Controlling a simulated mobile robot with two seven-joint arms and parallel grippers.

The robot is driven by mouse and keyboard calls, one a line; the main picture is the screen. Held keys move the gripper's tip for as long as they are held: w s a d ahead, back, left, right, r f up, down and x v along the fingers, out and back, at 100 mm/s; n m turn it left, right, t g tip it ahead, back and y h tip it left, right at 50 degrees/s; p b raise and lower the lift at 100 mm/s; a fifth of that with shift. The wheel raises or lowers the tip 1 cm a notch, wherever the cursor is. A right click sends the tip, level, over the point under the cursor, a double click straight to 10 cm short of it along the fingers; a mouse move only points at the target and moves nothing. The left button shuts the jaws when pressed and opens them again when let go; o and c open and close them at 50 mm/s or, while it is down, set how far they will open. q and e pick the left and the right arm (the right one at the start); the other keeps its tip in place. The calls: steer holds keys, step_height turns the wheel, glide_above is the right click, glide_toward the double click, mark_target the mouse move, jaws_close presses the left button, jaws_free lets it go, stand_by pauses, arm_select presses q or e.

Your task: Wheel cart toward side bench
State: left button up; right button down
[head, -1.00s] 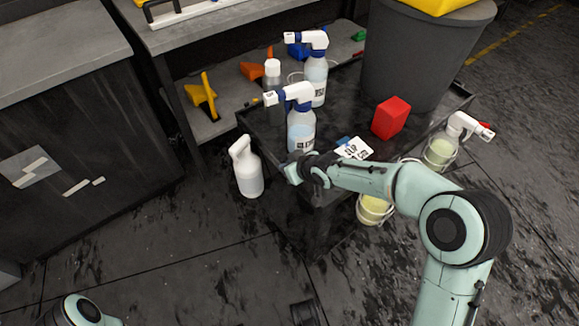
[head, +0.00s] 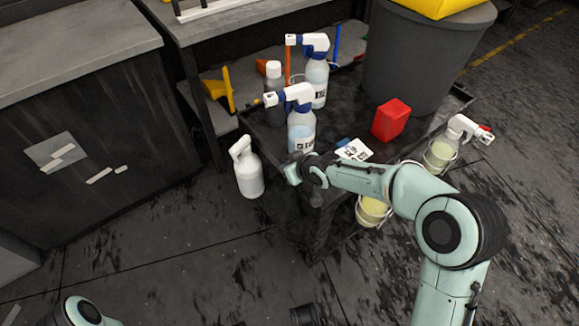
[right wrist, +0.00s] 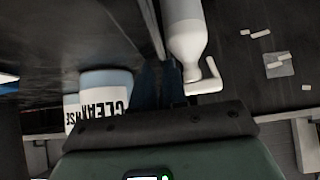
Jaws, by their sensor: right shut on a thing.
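The black cart (head: 345,115) stands at the centre of the head view, its far left corner close to the side bench (head: 190,25). It carries a blue-and-white spray bottle (head: 301,130), a second one (head: 316,80) behind it, a grey bottle (head: 274,100), a red block (head: 390,119) and a large grey bin (head: 425,65). My right gripper (head: 300,172) is shut on the cart's near left edge; in the right wrist view the dark fingers (right wrist: 162,85) clamp beside the CLEANSE bottle (right wrist: 100,95). My left arm shows only at the bottom left corner; its gripper is out of frame.
A dark cabinet (head: 80,140) stands at left. A white spray bottle (head: 247,168) hangs by the cart's left side, and another bottle (head: 440,152) sits in a ring at right. The bench's lower shelf holds a yellow tool (head: 220,88).

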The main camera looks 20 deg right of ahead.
steer(key=shift+s+f, duration=0.2)
steer(key=shift+f, duration=0.05)
steer(key=c, duration=1.1)
jaws_free()
steer(key=shift+r, duration=0.1)
steer(key=shift+w, duration=0.1)
steer(key=shift+r, duration=0.15)
